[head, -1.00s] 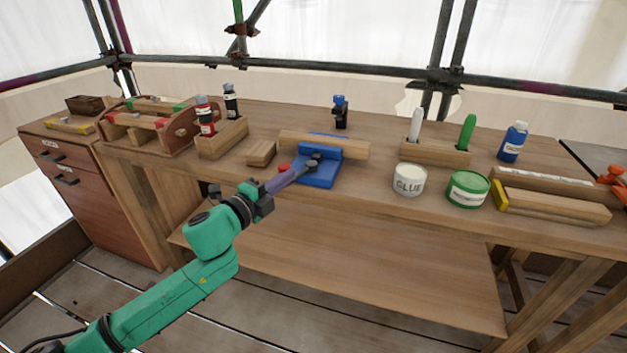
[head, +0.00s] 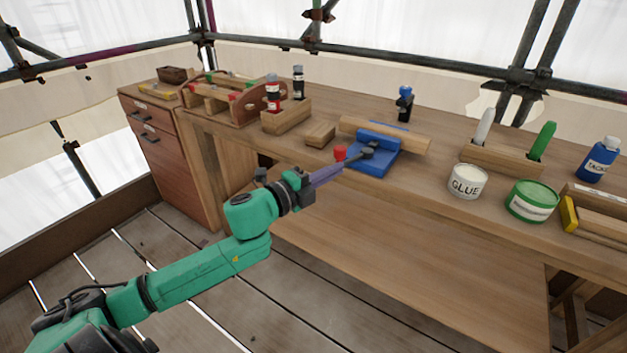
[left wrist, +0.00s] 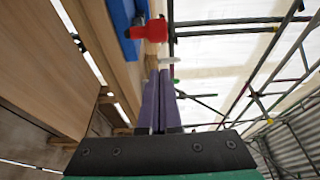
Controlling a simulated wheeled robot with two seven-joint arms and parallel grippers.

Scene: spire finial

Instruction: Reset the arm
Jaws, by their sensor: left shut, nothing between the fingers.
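My left gripper (head: 346,163) has purple fingers and comes in from the left at the front edge of the workbench. Its fingers are together with nothing between them; they also show in the left wrist view (left wrist: 158,78). The fingertips point at the blue vise (head: 372,166) and its red knob (head: 340,153). In the head view they overlap the vise's near side, and I cannot tell whether they touch it. In the left wrist view the red knob (left wrist: 150,31) is beyond the fingertips. A wooden bar (head: 412,139) lies across the vise. My right gripper is out of view.
The bench holds a small wood block (head: 320,134), a bottle holder (head: 285,118), a glue pot (head: 467,182), a green tin (head: 531,203) and a blue bottle (head: 598,160). A drawer cabinet (head: 165,150) stands left. Space above the floor before the bench is clear.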

